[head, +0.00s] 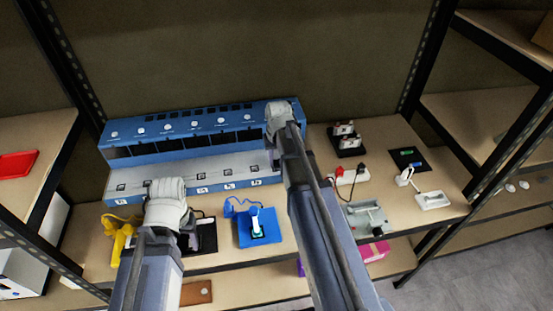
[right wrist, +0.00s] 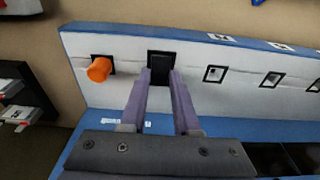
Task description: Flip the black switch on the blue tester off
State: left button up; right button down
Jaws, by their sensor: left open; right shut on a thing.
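The blue tester (head: 190,150) is a long blue and grey bench unit with a row of dark bays and a light front panel with small switches. In the right wrist view, a black switch (right wrist: 160,62) sits on the light panel beside an orange knob (right wrist: 98,70). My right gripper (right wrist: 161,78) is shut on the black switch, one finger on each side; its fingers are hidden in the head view. My left gripper (head: 168,205) hangs in front of the tester's left part, open, with its fingertips mostly hidden.
A yellow item (head: 118,235) lies left of my left gripper. A blue pad (head: 256,236) with a small device lies in front of the tester. To the right are a power strip (head: 350,175), a metal tray (head: 366,218), a black stand (head: 346,140) and a dark mat (head: 418,166).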

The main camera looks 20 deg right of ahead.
aim_at(277, 166)
jog(key=c, duration=0.6)
grip_release()
jog(key=shift+c, duration=0.2)
pick_arm(q)
jog(key=shift+r, duration=0.1)
notch_tip(277, 166, up, 8)
jog(key=p, duration=0.7)
jog(key=shift+f+p, duration=0.2)
jog(key=shift+p, duration=0.15)
pick_arm(e)
notch_tip(277, 166, up, 8)
jog(key=s, duration=0.1)
jog(key=shift+a+f, duration=0.15)
jog(key=s+a+n+g, duration=0.1)
jog(key=s+a+n, duration=0.2)
jog(key=s+a, duration=0.5)
jog(key=s+a+n, duration=0.3)
jog(key=s+a, duration=0.6)
jog(key=a, duration=0.6)
jog(key=shift+a+n+g+h, duration=0.15)
jog(key=shift+n+g+h, duration=0.15)
jog(key=shift+g+h, duration=0.1)
